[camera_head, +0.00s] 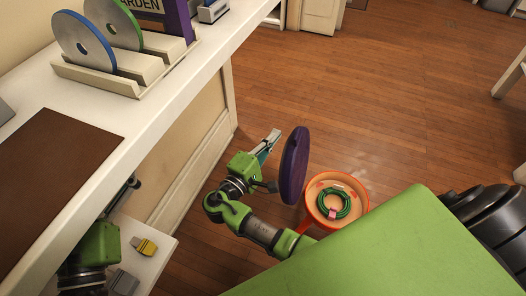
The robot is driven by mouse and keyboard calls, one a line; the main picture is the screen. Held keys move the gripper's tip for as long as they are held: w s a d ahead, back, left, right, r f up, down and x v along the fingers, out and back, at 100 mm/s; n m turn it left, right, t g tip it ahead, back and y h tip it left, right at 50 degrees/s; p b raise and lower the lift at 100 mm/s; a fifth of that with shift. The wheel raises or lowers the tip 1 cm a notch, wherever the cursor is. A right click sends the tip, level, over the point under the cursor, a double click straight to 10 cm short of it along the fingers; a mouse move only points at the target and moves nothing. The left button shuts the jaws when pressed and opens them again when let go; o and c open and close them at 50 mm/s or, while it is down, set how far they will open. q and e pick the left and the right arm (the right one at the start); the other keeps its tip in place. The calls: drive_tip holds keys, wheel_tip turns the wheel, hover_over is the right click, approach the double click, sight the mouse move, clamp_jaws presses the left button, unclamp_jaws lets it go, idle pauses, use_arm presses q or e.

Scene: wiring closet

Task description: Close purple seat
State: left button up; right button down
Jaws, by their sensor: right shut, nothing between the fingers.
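The purple seat (294,165) is a round lid standing nearly upright at the left rim of an orange round stool (364,206). The stool is open on top, and a coil of green cable (334,204) and small pink pieces show inside. My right gripper (272,138) is shut and empty, just left of the seat's outer face. Whether the gripper's body touches the seat cannot be told. My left gripper (131,186) is partly hidden by the desk edge at the lower left, and its fingers are unclear.
A white desk (150,110) fills the left, with discs in a rack (118,82) and a brown mat (55,180). An open drawer (155,262) below holds a yellow item (144,246) and a grey item (123,283). Wooden floor (390,110) beyond the stool is clear.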

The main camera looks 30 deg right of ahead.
sight(286, 146)
use_arm(q)
drive_tip(key=shift+f, duration=0.1)
use_arm(e)
drive_tip(key=shift+s+d+r, duration=0.15)
drive_tip(key=shift+s+d, duration=0.55)
drive_tip(key=shift+d, duration=0.05)
drive_tip(key=shift+s+d+r, duration=0.15)
drive_tip(key=shift+s+d, duration=0.55)
